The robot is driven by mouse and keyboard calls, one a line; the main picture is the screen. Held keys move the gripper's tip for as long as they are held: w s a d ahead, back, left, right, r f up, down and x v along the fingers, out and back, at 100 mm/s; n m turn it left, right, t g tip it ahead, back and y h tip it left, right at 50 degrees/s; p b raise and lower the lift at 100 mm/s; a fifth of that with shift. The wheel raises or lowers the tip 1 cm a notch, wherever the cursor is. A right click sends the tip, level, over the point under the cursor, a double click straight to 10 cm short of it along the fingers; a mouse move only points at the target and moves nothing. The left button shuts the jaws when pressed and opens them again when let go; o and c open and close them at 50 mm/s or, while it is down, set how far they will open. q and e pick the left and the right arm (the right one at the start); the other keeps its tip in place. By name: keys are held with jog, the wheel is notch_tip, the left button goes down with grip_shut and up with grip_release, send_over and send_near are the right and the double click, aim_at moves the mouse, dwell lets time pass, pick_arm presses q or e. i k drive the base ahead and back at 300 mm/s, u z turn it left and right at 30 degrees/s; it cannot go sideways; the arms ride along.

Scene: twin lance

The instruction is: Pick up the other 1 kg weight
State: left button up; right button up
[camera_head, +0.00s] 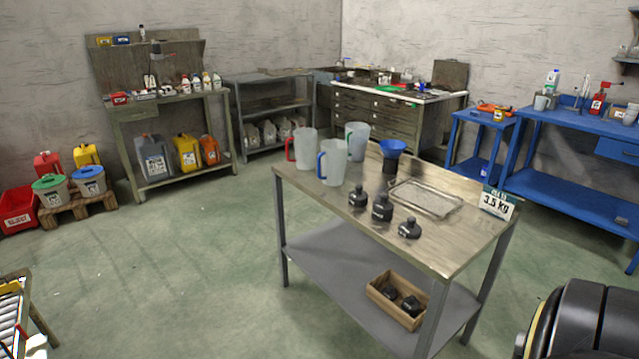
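Three black weights stand on the steel table top: one at the back (358,196), a larger one in the middle (382,207) and one at the front (409,229). Two more dark weights, one left (390,291) and one right (411,305), lie in a small wooden box (378,297) on the lower shelf. Their markings are too small to read, so I cannot tell which is 1 kg. A sign reading 3.5 kg (497,205) is at the table's right edge. Neither of my grippers is in view.
A blue workbench (570,170) stands at the right. Floor left of the table is clear.

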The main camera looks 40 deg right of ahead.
aim_at(357, 198)
jog(key=z, duration=0.65)
jog(key=i, duration=1.55)
jog(key=z, duration=0.85)
